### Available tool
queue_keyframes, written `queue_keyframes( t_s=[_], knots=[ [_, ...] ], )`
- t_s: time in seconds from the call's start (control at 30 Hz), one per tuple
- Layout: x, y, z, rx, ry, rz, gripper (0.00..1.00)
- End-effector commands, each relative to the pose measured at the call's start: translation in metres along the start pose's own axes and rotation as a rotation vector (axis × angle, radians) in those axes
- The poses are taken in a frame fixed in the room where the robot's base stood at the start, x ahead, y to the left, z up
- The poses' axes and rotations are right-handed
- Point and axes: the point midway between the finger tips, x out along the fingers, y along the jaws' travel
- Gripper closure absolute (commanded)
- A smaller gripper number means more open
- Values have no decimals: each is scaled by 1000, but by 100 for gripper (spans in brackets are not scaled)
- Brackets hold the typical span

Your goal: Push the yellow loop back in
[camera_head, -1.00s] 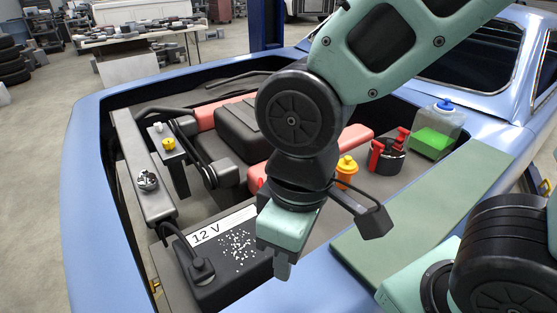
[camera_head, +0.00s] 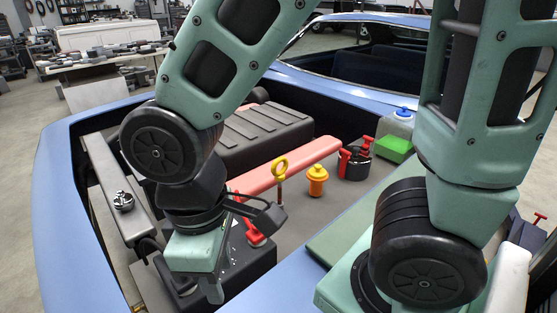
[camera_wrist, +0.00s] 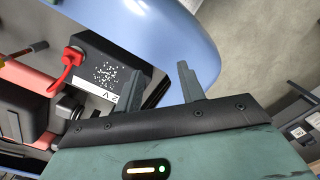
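The yellow loop (camera_head: 280,167) is a ring handle on top of a thin upright stick. It stands well above the engine bay floor, beside the front of the long pink-red cover, and shows clear of my arm. My gripper (camera_head: 214,290) is to the left and nearer, over the dark battery's front end. In the wrist view, its two fingers (camera_wrist: 155,88) are spread apart with nothing between them.
The battery (camera_head: 245,262) has a red terminal clamp (camera_head: 254,236), also in the wrist view (camera_wrist: 70,65). An orange-yellow cap (camera_head: 317,181) stands right of the loop, with a red-handled black cap (camera_head: 355,162) beyond. The blue car body edge (camera_head: 300,292) runs along the front.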

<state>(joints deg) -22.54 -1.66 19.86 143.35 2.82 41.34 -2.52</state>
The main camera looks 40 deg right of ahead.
Motion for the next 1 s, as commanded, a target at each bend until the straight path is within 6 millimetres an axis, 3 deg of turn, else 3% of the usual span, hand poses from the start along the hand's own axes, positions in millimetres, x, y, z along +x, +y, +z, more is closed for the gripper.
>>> queue_keyframes(
  t_s=[0.27,0.47,1.0],
  knots=[
    [10,31,-12,-104,-152,35,61],
    [25,75,-23,-220,-337,84,61],
    [90,293,-49,-607,-1234,356,61]
  ],
)
